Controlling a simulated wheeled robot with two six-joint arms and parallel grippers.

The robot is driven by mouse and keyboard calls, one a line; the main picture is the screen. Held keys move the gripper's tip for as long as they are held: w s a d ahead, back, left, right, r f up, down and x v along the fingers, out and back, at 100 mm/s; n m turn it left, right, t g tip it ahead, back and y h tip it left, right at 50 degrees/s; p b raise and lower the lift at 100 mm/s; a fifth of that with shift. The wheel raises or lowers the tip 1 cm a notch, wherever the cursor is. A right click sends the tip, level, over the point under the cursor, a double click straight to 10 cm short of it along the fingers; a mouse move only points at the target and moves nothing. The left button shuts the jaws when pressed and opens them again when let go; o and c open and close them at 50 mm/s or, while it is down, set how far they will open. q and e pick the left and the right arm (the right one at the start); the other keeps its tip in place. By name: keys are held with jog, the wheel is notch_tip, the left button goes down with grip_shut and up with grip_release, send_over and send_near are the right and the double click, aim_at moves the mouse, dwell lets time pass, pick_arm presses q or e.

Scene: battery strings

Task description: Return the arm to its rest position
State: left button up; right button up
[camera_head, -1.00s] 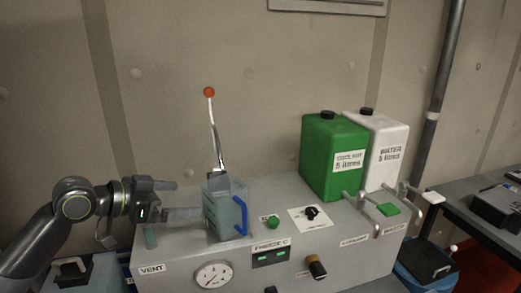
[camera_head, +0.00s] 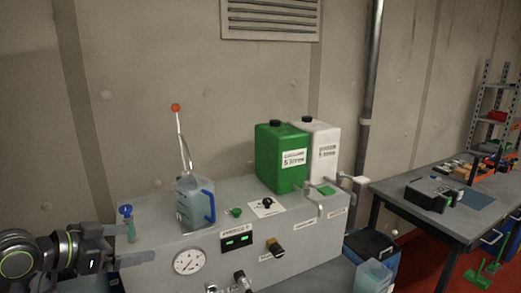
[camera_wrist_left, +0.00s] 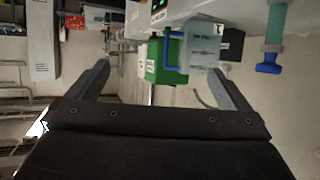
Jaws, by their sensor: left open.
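My left gripper (camera_head: 140,244) is open and empty at the left end of the grey bench unit (camera_head: 215,258). It is apart from the clear jug with the blue handle (camera_head: 194,204), which stands upright on the unit under a lever with an orange ball (camera_head: 176,108). In the left wrist view, the two fingers (camera_wrist_left: 160,78) are spread with nothing between them close up. The jug (camera_wrist_left: 202,50) shows beyond them, as does the green canister (camera_wrist_left: 164,62). My right gripper is in neither view.
A blue-handled valve (camera_head: 127,212) stands close to my left gripper. A green canister (camera_head: 281,158) and a white canister (camera_head: 322,150) stand at the unit's back. To the right are a clear container (camera_head: 372,277), a side table (camera_head: 425,210) and shelves (camera_head: 490,110).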

pick_arm(q)
jog(key=s+f+n+g+y, duration=0.15)
jog(key=s+f, duration=0.35)
jog(key=f, duration=0.6)
jog(key=s+f+n+g+y, duration=0.1)
jog(key=s+f+n+y, duration=0.15)
jog(key=s+f, duration=0.6)
jog(key=s+a+f+n+g+y, duration=0.1)
jog(key=s+f+n+g+y, duration=0.15)
jog(key=s+f, duration=0.4)
jog(key=s+a+f+n+g+y, duration=0.1)
jog(key=s+a+f+n+y, duration=0.2)
jog(key=s, duration=0.6)
notch_tip(320, 180, down, 33)
jog(key=s+g+b, duration=0.1)
jog(key=g+b, duration=0.1)
jog(key=b, duration=0.5)
jog(key=s+f+b, duration=0.3)
jog(key=s+f, duration=0.4)
jog(key=f, duration=0.3)
jog(key=s+f+g+b, duration=0.1)
jog(key=s+f+b, duration=0.1)
jog(key=s+f, duration=0.6)
notch_tip(320, 180, down, 3)
jog(key=shift+d+f+m+b, duration=0.2)
jog(key=shift+d+m+b, duration=0.2)
jog(key=shift+m, duration=0.05)
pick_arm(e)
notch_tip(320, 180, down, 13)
